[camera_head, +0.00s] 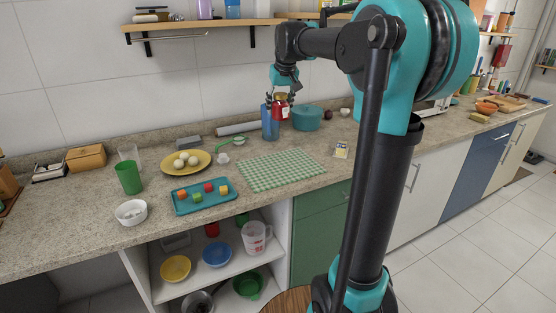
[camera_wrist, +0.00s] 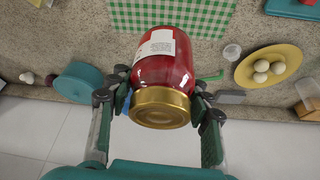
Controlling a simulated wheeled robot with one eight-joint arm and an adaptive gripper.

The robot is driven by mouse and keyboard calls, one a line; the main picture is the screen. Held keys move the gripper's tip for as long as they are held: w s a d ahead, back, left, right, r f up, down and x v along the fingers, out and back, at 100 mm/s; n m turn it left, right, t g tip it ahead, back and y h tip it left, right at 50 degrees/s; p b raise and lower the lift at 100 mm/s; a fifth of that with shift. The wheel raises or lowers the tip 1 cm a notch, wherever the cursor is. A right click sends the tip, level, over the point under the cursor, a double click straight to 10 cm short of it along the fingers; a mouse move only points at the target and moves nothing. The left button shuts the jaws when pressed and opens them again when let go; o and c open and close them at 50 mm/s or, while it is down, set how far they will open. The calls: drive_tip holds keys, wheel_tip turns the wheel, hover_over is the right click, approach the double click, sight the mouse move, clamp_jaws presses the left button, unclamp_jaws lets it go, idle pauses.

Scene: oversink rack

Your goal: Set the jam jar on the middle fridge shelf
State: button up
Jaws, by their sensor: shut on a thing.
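The jam jar (camera_head: 281,107) is red with a gold lid and a white label. It shows large in the wrist view (camera_wrist: 164,72), its lid toward the camera. My gripper (camera_head: 282,98) is shut on the jar, with one finger on each side of it in the wrist view (camera_wrist: 160,100). In the head view the jar is at the back of the counter, close to a blue cup (camera_head: 270,124) that stands at its lower left. Whether the jar's base touches the counter is hard to tell. No fridge or fridge shelf can be made out in either view.
A teal pot (camera_head: 307,118) stands just right of the jar. A green checked cloth (camera_head: 265,171), a teal tray (camera_head: 203,196) and a yellow plate (camera_head: 172,168) lie on the counter (camera_head: 90,220). A wall shelf (camera_head: 200,23) hangs above. Open floor (camera_head: 470,235) lies at right.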

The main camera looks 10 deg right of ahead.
wheel_tip(320, 180, down, 20)
drive_tip(key=shift+w+r, duration=0.1)
idle(0.5)
drive_tip(key=o, duration=1.4)
drive_tip(key=shift+o, duration=0.2)
